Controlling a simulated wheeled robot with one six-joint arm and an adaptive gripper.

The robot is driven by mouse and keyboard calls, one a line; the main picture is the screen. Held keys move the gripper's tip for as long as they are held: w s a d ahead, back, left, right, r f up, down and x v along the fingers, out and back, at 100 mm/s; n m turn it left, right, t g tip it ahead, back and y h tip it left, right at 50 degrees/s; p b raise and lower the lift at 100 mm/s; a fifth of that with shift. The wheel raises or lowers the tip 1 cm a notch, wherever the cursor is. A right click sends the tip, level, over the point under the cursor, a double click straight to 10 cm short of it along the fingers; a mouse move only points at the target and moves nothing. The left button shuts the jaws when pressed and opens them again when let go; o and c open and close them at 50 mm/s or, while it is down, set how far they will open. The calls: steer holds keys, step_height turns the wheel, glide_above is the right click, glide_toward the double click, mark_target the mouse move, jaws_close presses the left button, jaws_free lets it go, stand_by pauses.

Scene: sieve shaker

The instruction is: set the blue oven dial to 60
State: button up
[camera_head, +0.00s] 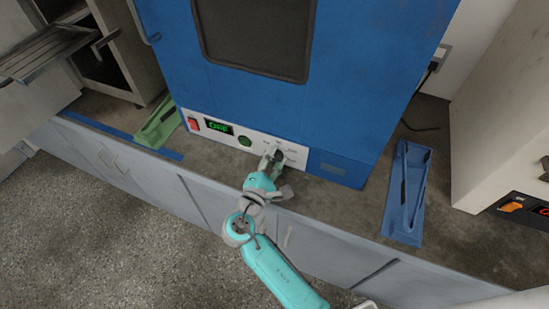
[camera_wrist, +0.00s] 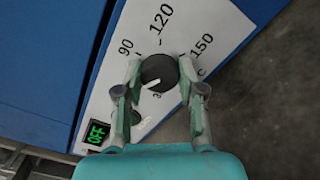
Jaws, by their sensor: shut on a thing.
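The blue oven (camera_head: 270,60) stands on the counter, with a white control panel (camera_head: 210,140) along its lower front. In the wrist view the dark round dial (camera_wrist: 160,68) sits on this panel. Its white mark points to the lower left. The labels 90, 120 and 150 are readable around it; a small part of another label shows below, and the lower-left scale is hidden by a finger. My gripper (camera_wrist: 160,76) is shut on the dial, one finger on each side. In the head view my gripper (camera_head: 272,158) covers most of the dial.
The oven display (camera_wrist: 96,132) reads OFF in green. A red switch (camera_head: 193,124) and a green button (camera_head: 245,141) are on the panel. A white machine (camera_head: 500,120) stands far right.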

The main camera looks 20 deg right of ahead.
steer(key=shift+m, duration=0.4)
steer(key=o, duration=1.1)
steer(key=shift+o, duration=0.2)
steer(key=v, duration=1.2)
